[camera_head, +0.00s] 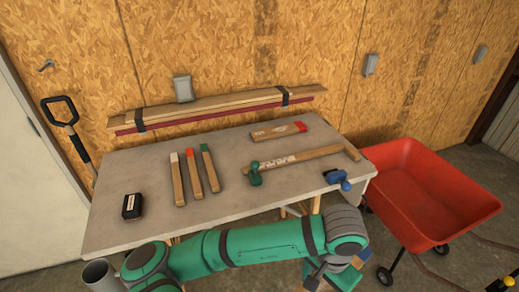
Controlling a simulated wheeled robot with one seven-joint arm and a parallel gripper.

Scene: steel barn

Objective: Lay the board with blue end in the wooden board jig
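A long wooden rail with a stop piece at its right end, which looks like the wooden board jig (312,155), lies at the right of the grey table. A green clamp-like piece sits at its left end. Three short boards lie side by side left of it: one with a white end (177,182), one with a red end (193,176) and one with a green end (210,172).
Another red-ended board (275,131) lies at the back right of the table (140,173). A black box (132,206) stands front left, and a blue clamp (338,179) sits at the right front edge. A red cart (430,195) stands to the right. The table's front middle is clear.

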